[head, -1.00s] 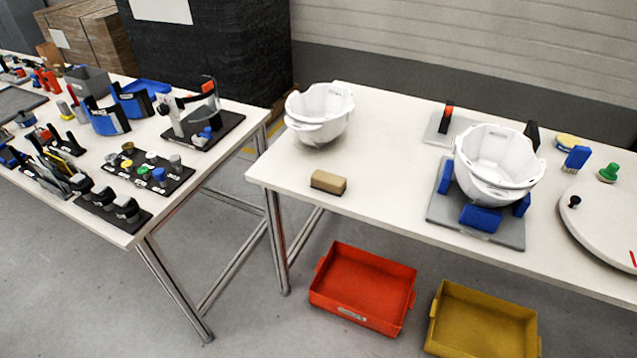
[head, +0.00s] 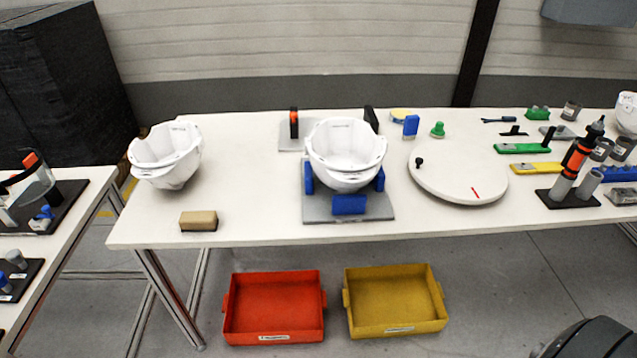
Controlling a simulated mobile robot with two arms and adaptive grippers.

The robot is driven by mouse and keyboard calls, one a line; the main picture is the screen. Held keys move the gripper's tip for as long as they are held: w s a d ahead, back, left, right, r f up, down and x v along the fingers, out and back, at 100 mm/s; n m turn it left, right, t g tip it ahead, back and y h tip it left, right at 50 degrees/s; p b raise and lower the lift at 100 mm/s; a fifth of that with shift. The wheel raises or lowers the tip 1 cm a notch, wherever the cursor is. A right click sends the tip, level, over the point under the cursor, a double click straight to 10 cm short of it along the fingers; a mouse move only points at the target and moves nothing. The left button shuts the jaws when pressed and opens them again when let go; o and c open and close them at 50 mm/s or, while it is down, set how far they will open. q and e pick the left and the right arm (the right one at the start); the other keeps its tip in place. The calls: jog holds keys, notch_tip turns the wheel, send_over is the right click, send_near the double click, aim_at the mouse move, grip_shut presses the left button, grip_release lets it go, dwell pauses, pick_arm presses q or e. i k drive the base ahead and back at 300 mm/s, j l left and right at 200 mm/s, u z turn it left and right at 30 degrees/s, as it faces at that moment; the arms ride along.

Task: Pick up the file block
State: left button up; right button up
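No label marks a file block. A tan block with a dark underside (head: 198,221) lies flat near the front left of the white table in the head view. At the right of the table lie a long green bar with a black knob (head: 522,148) and a yellow bar (head: 540,168). I cannot tell for certain which of these is the file block. Nothing touches the tan block. Neither of my grippers is in view.
The white table (head: 270,229) carries a loose white shell (head: 166,158), another shell (head: 346,150) on a blue-padded fixture, and a round turntable (head: 458,178). Red (head: 274,306) and yellow (head: 396,301) bins sit on the floor below. The tabletop around the tan block is clear.

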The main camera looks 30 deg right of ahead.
aim_at(193, 221)
jog(key=i+j+z, duration=0.1)
jog(key=z, duration=0.3)
jog(key=i+j+z, duration=0.15)
jog(key=z, duration=0.25)
jog(key=i+j+z, duration=0.2)
jog(key=z, duration=0.2)
